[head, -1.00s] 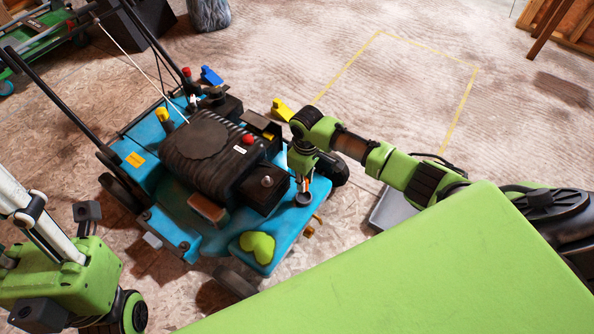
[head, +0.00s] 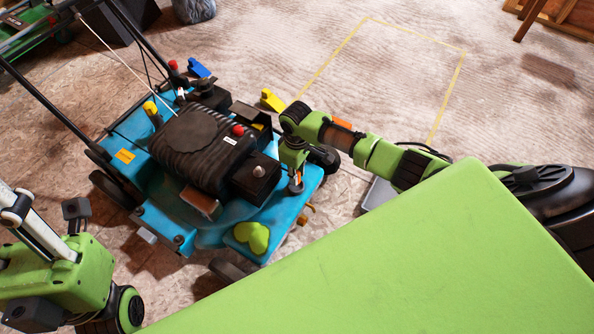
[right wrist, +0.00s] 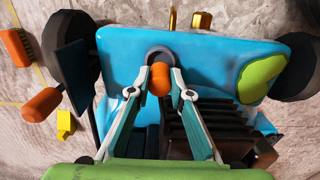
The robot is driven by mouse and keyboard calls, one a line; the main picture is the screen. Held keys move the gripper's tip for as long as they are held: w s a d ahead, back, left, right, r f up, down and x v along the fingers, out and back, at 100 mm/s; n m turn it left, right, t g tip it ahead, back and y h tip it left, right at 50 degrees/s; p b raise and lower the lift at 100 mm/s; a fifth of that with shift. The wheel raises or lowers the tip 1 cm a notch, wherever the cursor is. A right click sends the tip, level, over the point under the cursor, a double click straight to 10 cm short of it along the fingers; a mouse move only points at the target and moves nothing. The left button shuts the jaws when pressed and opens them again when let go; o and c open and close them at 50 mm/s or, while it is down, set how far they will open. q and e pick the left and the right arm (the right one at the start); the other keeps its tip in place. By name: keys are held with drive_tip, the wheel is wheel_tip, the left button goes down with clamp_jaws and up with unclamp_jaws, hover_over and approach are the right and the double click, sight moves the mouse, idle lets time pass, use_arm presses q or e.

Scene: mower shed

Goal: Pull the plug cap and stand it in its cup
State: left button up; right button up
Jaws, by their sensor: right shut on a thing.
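The plug cap (right wrist: 160,80) is a small orange cylinder between the fingertips of my right gripper (right wrist: 161,74), which is shut on it. In the head view, the right gripper (head: 296,176) points down at the right front of the blue mower deck (head: 219,235). The cup (right wrist: 160,52) is a dark ring on the deck, directly beyond the cap in the right wrist view. I cannot tell whether the cap stands in the cup or hangs just over it. A silver knob (head: 259,171) tops the black engine box. My left arm is at the lower left; its fingers are not seen.
The black engine (head: 193,142) stands beside the right gripper. A taped outline (head: 455,85) encloses clear floor.

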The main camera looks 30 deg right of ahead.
drive_tip(key=shift+f+b, duration=1.15)
drive_tip(key=shift+f, duration=1.1)
drive_tip(key=o, duration=1)
